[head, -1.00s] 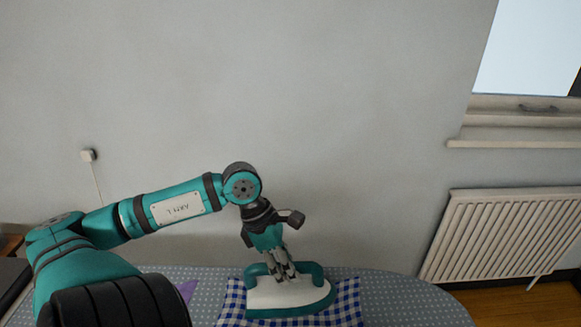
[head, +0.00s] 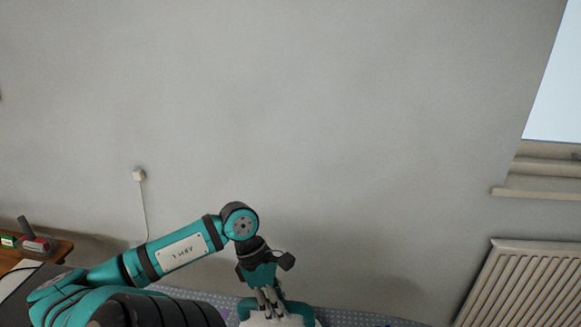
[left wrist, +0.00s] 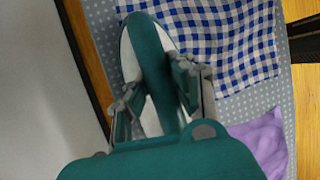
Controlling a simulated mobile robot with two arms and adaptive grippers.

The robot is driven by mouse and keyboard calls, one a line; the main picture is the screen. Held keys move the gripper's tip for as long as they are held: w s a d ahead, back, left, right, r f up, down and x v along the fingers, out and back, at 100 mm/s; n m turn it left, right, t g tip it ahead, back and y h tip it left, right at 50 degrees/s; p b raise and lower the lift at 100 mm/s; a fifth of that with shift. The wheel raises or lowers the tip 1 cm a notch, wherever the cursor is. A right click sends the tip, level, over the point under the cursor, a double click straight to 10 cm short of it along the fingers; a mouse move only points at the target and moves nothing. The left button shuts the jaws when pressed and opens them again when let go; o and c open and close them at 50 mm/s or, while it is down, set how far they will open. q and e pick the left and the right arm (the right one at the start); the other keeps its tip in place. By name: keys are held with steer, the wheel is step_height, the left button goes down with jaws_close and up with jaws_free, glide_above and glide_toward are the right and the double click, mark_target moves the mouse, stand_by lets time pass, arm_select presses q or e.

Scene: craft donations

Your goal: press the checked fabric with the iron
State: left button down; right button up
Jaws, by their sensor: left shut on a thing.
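The iron (head: 298,309), teal and white, is at the bottom edge of the head view, its lower part cut off. My left gripper (head: 268,301) comes down from above and is shut on the iron's handle. In the left wrist view the teal handle (left wrist: 147,45) runs between the fingers (left wrist: 156,88), with the white body under it. The blue and white checked fabric (left wrist: 232,45) lies by and partly behind the iron there. I cannot tell whether the iron touches it. The fabric is out of the head view. My right gripper is not in view.
The grey dotted ironing board (head: 352,318) runs along the wall. A purple cloth (left wrist: 262,148) lies on it beside the checked fabric. A wooden table (head: 58,250) with small items stands at the left. A radiator (head: 525,288) is on the wall at the right.

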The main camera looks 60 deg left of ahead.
mark_target(253, 299)
arm_select(q)
steer(key=shift+s+a+p, duration=0.7)
steer(key=shift+s+a, duration=1.35)
steer(key=shift+s, duration=0.25)
step_height(253, 299, up, 2)
steer(key=shift+w+r+p, duration=0.1)
steer(key=shift+r+p, duration=0.15)
steer(key=shift+p, duration=1)
